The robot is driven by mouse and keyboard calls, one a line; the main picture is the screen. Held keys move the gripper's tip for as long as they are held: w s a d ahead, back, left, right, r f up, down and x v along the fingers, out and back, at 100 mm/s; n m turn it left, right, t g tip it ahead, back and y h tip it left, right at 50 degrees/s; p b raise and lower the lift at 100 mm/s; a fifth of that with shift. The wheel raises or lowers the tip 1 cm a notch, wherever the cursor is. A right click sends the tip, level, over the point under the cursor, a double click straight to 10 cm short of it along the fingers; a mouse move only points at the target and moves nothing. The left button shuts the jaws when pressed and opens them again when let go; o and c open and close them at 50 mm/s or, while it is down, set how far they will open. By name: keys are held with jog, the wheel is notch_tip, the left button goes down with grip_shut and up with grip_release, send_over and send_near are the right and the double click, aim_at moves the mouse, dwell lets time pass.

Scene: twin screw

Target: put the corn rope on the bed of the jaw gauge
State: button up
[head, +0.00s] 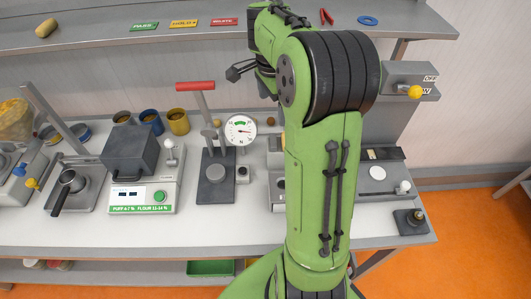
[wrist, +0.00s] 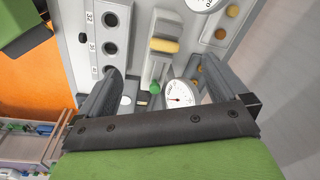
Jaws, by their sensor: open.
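In the wrist view a short thick yellow piece (wrist: 164,46), which looks like the corn rope, lies crosswise on a narrow grey bed, apparently that of the jaw gauge (wrist: 151,68). A green knob (wrist: 155,88) and a white dial (wrist: 180,98) are beside the near end of this device. My gripper (wrist: 163,85) is open, its two dark fingers apart with nothing held between them. The fingers show left and right of the device, and the yellow piece is beyond their tips in the picture. In the head view my gripper (head: 233,72) is raised above the bench; my arm hides the bench behind it.
A grey plate with several round holes (wrist: 110,47) stands left of the device. The head view shows a red-handled press (head: 215,165) with a dial, a grey box machine (head: 130,155), cups and a tan lump (head: 46,28) on the shelf. The bench front (head: 235,228) is clear.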

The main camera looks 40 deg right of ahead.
jog(key=s+a+r+n+t+h, duration=0.1)
jog(key=s+a+r+n, duration=0.2)
jog(key=s+a+n, duration=0.3)
jog(key=s+a+r+n+t, duration=0.25)
jog(key=a+n, duration=0.25)
jog(key=a, duration=0.3)
jog(key=s+a+f+n+t+y, duration=0.1)
jog(key=s+a+f+n+y, duration=0.1)
jog(key=s+a+n, duration=0.4)
jog(key=s+n, duration=0.3)
jog(key=s, duration=0.1)
jog(key=shift+s+a, duration=0.2)
jog(key=shift+s, duration=0.2)
jog(key=shift+d+f+t, duration=0.1)
jog(key=shift+f+t, duration=0.05)
jog(key=shift+t, duration=0.1)
